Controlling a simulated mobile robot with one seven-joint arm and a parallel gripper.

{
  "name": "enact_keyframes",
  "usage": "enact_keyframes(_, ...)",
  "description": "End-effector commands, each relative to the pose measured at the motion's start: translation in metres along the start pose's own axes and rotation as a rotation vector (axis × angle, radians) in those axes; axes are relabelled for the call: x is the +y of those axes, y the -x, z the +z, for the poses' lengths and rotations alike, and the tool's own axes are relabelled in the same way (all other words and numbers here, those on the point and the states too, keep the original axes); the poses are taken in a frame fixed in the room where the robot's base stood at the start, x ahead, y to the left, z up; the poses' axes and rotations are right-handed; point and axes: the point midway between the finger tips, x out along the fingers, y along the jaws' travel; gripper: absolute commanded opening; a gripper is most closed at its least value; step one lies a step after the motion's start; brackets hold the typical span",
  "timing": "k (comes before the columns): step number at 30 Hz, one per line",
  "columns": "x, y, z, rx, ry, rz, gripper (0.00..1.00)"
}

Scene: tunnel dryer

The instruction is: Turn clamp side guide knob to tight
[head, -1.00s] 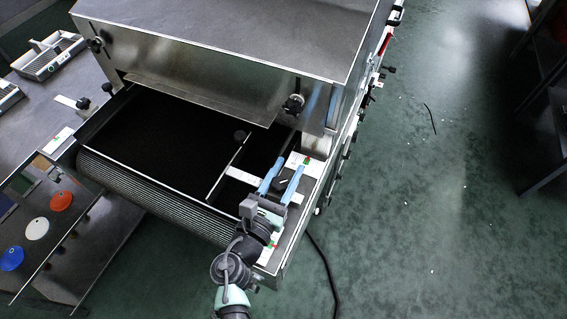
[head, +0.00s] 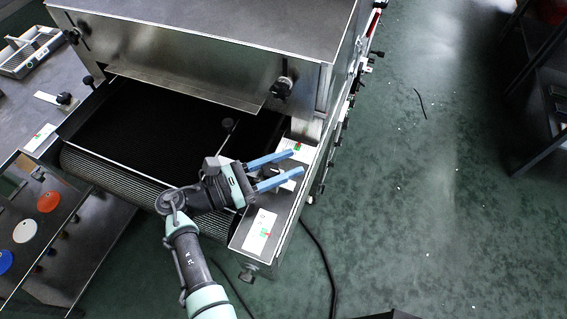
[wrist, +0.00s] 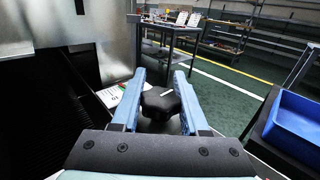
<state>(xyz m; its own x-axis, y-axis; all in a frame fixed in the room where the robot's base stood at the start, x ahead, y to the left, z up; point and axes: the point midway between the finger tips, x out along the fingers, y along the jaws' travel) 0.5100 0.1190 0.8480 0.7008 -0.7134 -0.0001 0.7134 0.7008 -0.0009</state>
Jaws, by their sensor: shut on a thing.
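The side guide clamp knob is a black lobed knob with a white line on top. It shows plainly in the wrist view (wrist: 160,103), between the two blue fingers. In the head view my gripper (head: 299,161) lies low over the right side rail of the dryer's infeed, its fingers pointing right. The fingers are closed on the knob's sides, and from above they and the wrist mostly hide it. The fingertips reach past the knob. The gripper also shows in the wrist view (wrist: 160,74).
The black conveyor belt (head: 140,130) lies left of the knob. A steel hood with a black knob (head: 281,88) rises behind. Labels with red and green marks lie on the rail behind (head: 298,149) and in front (head: 262,232). Open floor (head: 430,200) is to the right.

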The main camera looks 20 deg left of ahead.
Motion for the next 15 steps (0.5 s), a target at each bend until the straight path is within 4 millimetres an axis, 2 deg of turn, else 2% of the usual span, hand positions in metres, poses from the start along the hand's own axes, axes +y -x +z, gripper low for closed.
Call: enact_keyframes(15, -0.0013, -0.0006, 0.0008, -0.001, -0.002, -0.042, 0.00)
